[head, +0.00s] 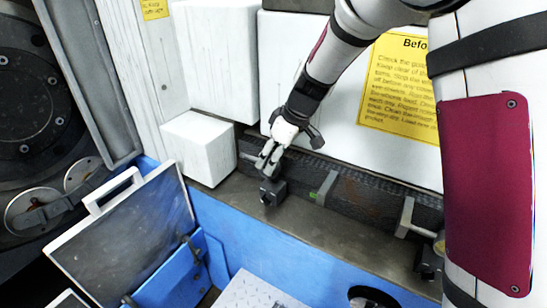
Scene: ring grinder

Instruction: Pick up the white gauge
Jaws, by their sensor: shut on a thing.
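My gripper (267,172) is low over the grey ledge, left of the picture's middle, with its fingers pointing down. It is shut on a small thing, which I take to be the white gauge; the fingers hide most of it. A dark block (271,190) shows right at the fingertips. I cannot tell whether it is part of the held thing or whether it touches the ledge.
A grey bracket with a green mark (325,188) and a pale T-shaped piece (405,217) stand to the right along the ledge (310,226). White boxes (199,148) stand behind left. A tilted grey panel with a handle (125,230) is at lower left.

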